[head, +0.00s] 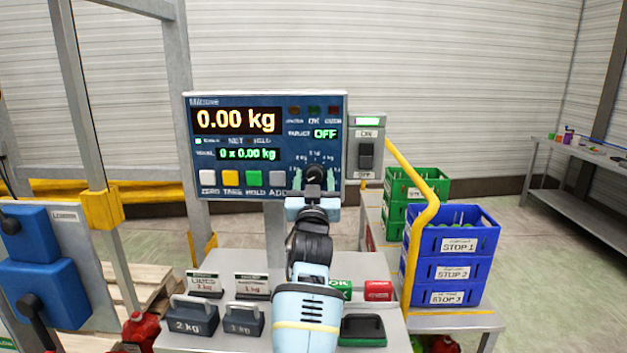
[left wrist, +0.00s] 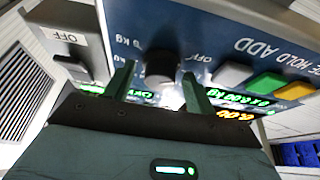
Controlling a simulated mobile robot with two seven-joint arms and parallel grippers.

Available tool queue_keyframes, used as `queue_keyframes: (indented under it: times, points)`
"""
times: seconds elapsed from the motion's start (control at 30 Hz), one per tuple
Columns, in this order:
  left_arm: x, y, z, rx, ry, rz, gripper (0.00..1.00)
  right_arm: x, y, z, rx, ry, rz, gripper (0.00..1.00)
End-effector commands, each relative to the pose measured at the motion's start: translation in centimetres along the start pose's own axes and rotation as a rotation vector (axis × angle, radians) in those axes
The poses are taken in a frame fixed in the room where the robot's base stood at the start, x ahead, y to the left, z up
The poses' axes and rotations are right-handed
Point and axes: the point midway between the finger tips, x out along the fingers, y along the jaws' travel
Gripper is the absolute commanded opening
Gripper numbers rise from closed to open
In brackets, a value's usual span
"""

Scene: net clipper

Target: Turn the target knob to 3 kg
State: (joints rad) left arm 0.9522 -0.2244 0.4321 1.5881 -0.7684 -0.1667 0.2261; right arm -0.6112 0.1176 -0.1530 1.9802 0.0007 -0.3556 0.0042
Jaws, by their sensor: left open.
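The target knob (head: 315,172) is a dark round knob at the lower right of the blue scale panel (head: 215,178). The target readout (head: 326,134) beside the knob's scale shows OFF. My left gripper (head: 314,182) is in front of the panel with its two green fingers apart, one on each side of the knob. In the left wrist view, the knob (left wrist: 160,68) stands between the open fingertips of the gripper (left wrist: 157,76). I cannot tell whether either finger touches it. My right gripper is not in view.
The main display (head: 237,120) reads 0.00 kg. A switch box (head: 366,150) with a lit green lamp stands right of the panel. Weights (head: 192,318) and small boxes sit on the bench below. A yellow rail (head: 411,260) and blue crates (head: 452,270) are at the right.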

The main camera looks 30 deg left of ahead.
Motion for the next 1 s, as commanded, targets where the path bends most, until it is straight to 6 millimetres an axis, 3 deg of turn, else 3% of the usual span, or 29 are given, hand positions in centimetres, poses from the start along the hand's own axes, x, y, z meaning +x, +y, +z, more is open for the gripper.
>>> queue_keyframes:
  times: [0.07, 0.4, 0.77, 1.0]
  points:
    - [0.0, 0.0, 0.0, 0.000, 0.000, 0.000, 0.55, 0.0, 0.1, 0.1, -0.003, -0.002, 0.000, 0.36]
    - [0.0, 0.0, 0.0, 0.000, 0.000, 0.000, 0.15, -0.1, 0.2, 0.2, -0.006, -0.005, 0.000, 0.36]
    - [0.1, -0.1, -0.2, 0.006, 0.002, 0.001, 0.12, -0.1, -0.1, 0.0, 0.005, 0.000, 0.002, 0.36]
    - [0.2, -0.3, -0.6, 0.075, 0.007, 0.028, 0.12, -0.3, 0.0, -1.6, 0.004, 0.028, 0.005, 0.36]
